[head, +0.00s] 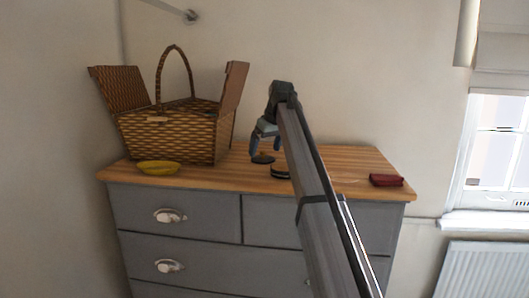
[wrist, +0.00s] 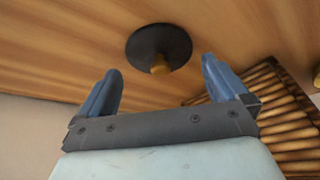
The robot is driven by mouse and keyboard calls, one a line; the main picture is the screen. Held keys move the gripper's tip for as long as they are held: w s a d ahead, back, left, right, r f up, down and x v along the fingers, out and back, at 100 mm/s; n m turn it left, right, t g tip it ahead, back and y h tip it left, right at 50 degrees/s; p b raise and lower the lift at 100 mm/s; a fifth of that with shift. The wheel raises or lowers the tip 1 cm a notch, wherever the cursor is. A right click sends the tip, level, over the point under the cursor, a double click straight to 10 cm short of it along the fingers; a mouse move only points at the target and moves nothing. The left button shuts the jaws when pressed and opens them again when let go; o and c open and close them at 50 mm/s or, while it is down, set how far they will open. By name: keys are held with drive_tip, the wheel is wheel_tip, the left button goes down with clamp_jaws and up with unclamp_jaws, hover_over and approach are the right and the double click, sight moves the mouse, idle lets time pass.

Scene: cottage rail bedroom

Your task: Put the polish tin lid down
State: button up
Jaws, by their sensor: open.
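The polish tin lid is a dark round disc (head: 262,159) on the wooden dresser top, just under my gripper (head: 265,149). A low round dark tin (head: 280,171) with a pale band stands right of the lid in the head view, partly hidden by my arm.
An open wicker basket (head: 170,138) with a tall handle stands left on the dresser (head: 345,163), and its weave also shows in the wrist view (wrist: 275,110). A dark red item (head: 386,180) lies near the right edge.

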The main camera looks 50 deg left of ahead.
drive_tip(key=v, duration=1)
drive_tip(key=shift+w+f, duration=0.1)
